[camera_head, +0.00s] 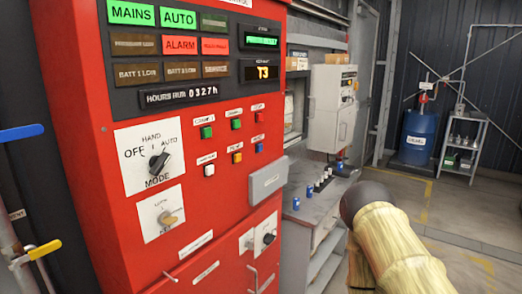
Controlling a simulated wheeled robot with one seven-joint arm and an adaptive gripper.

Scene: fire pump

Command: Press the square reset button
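A red control cabinet (110,230) fills the left and middle of the head view. Its front carries two rows of small square buttons. The upper row has a green button (207,132), a second green button (236,124) and a red button (259,119). The lower row has a white button (209,169), an orange button (237,158) and a blue button (260,148). Each has a small label above it, too small to read, so I cannot tell which is reset. No gripper fingers show, and nothing touches the buttons.
Beside the buttons are a mode knob (159,162), a key switch (167,217) and a projecting grey box (268,182). A grey bench (300,214) with small cans stands to the right. The lower right foreground is blocked; open floor lies beyond.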

